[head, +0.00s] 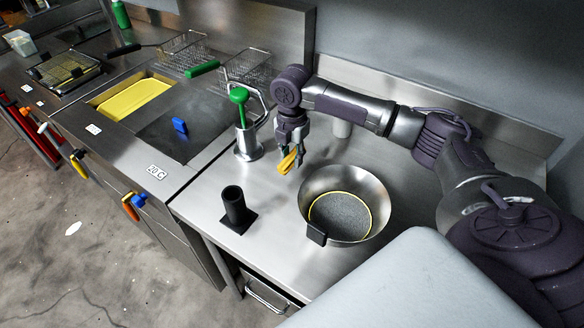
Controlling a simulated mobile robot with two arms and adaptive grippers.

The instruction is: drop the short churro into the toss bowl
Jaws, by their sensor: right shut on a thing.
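The short churro (287,162) is a small golden-orange stick. My right gripper (290,157) is shut on it and holds it tilted above the steel counter. The toss bowl (374,185) is a wide steel bowl on the counter, with a grey, speckled inside bottom ringed in yellow and a black tab at its front. The churro is to the left of the bowl's rim and behind it, apart from it. My left gripper is not in view.
A black cylinder on a square base (235,206) stands left of the bowl. A steel press with a green knob (245,140) stands behind it. The fryer with yellow oil (133,98) and wire baskets (248,72) are at the left. A wall closes the back.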

